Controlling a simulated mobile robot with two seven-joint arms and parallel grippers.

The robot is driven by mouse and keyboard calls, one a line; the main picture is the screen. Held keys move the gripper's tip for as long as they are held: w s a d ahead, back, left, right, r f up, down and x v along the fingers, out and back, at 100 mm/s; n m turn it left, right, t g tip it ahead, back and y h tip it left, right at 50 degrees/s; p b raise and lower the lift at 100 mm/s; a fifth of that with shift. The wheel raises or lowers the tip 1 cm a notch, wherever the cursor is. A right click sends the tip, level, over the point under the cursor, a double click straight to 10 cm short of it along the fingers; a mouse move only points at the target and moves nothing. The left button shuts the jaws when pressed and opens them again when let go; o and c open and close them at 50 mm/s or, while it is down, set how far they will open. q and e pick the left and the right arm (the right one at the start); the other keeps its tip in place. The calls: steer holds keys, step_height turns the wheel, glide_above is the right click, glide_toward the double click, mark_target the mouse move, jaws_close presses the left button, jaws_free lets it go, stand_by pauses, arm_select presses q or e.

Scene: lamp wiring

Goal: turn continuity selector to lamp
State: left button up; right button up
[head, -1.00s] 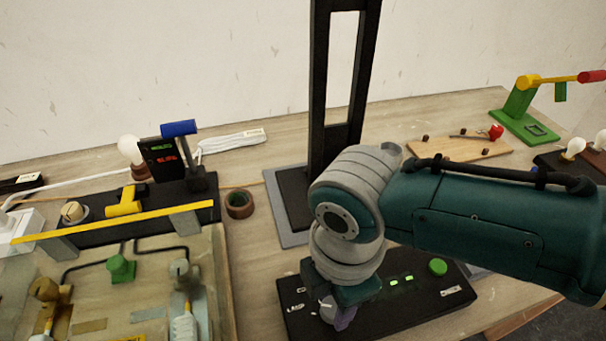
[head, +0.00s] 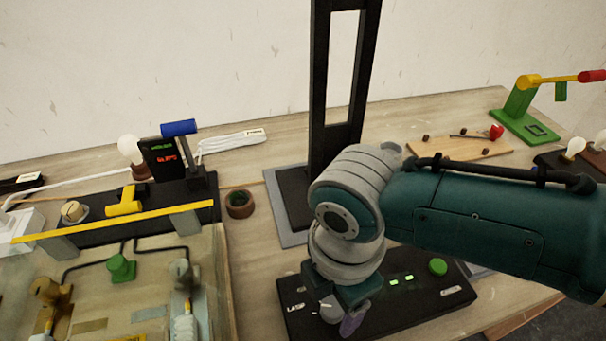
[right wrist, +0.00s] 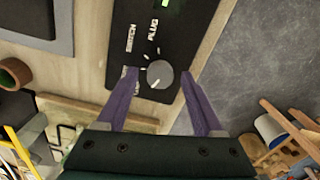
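The continuity selector is a round grey knob (right wrist: 159,74) on a black panel, seen in the right wrist view. White tick marks and the labels SWITCH and PLUG surround it. A third label at its lower left is partly covered by a finger. A pale mark on the knob seems to face the lower left. My right gripper (right wrist: 160,78) has its purple fingers apart on either side of the knob, with gaps showing. In the head view the black panel (head: 430,312) lies under my right gripper (head: 345,322), which hides the knob there. My left gripper is out of view.
The panel also carries a green button (head: 438,266) and lit green indicators (head: 401,281). A tall black frame (head: 318,120) stands behind my right arm. A yellow bar (head: 110,222) and a brown ring (head: 239,204) are to the left. Bare table lies between ring and panel.

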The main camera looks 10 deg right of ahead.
mark_target(334, 306)
step_height(334, 306, up, 10)
steer(key=p, duration=0.2)
stand_by(0.5)
